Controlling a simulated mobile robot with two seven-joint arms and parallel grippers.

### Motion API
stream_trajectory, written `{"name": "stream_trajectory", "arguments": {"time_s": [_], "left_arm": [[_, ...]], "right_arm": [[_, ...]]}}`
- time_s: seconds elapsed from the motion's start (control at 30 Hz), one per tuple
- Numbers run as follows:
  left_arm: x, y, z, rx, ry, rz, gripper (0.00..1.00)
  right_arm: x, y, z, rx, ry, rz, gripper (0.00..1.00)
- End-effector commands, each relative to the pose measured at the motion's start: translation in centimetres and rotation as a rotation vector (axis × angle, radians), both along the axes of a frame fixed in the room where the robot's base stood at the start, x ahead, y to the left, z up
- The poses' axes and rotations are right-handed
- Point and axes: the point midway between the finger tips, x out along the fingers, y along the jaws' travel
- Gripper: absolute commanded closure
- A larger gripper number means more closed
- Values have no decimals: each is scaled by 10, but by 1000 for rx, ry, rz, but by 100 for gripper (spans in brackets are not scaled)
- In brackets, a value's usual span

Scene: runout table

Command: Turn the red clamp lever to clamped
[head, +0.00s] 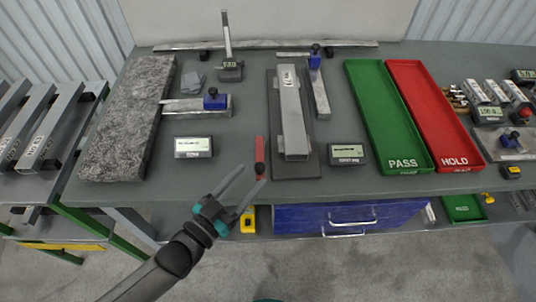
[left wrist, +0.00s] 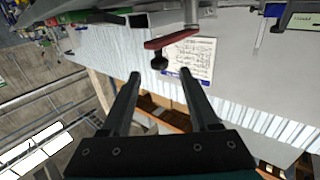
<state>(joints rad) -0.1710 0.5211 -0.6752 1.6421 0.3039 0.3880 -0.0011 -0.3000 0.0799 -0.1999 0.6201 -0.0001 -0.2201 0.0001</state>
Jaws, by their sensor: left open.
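The red clamp lever (head: 259,149) lies at the left side of the dark fixture plate (head: 312,168), near the table's front edge, with its black knob toward me. In the left wrist view the red lever (left wrist: 172,41) extends from a grey post, and its black knob (left wrist: 159,62) hangs just beyond and between the fingertips. My left gripper (head: 254,173) is open and empty, its fingertips close to the knob; I cannot tell whether they touch it. A grey square tube (head: 291,115) lies on the fixture plate.
Small display boxes stand left (head: 193,147) and right (head: 347,154) of the fixture. A granite slab (head: 130,120) lies at left. A green PASS tray (head: 387,115) and a red HOLD tray (head: 435,115) lie at right. Blue drawers (head: 300,218) are below the tabletop.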

Motion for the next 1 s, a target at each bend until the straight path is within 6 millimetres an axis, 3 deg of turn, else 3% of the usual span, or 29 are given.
{"name": "stream_trajectory", "arguments": {"time_s": [0.2,0.4,0.87,1.0], "left_arm": [[33,-27,1,-1,-2,0,38],[55,-44,0,-1,-1,0,38],[64,-51,0,1,2,0,38],[64,-51,0,1,1,0,52]], "right_arm": [[0,0,0,0,0,0,0],[0,0,-1,0,0,0,0],[0,0,-2,0,0,0,0],[0,0,-2,0,0,0,0]]}}
